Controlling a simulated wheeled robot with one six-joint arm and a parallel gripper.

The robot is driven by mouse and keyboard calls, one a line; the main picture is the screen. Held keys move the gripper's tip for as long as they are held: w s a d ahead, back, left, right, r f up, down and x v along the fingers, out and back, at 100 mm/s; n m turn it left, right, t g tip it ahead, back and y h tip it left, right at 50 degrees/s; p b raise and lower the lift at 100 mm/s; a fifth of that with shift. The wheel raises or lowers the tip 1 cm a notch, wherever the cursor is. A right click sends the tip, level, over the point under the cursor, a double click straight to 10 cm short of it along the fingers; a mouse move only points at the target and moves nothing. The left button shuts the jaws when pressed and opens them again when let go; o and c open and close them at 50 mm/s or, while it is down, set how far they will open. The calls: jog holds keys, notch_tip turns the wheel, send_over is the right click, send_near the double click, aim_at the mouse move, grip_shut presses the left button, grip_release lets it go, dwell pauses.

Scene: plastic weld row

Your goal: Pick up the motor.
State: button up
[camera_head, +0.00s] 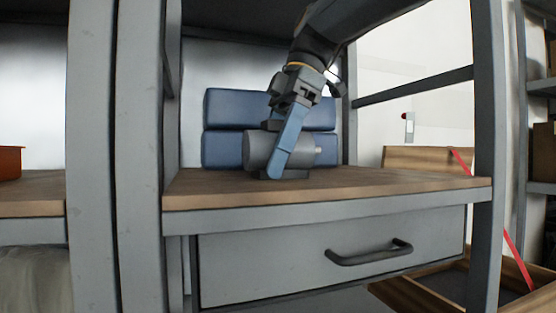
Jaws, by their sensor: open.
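The motor (259,149) is a grey cylinder lying on its side on a wooden shelf (400,183), with a short pale shaft at its right end. My gripper (277,150) comes down from above, with one blue finger in front of the motor. A dark piece, perhaps the other finger, shows at the motor's top edge. The gripper is open and appears to straddle the motor. The front finger hides part of the motor's middle, so I cannot tell whether it touches it.
Two stacked blue boxes (228,110) stand close behind the motor. Grey posts (140,160) frame the shelf on both sides. A grey drawer (280,260) with a black handle is below. The shelf is clear to the right. A red container (10,162) sits at the far left.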

grip_shut()
jog(key=shift+r, duration=0.1)
dwell(0.4)
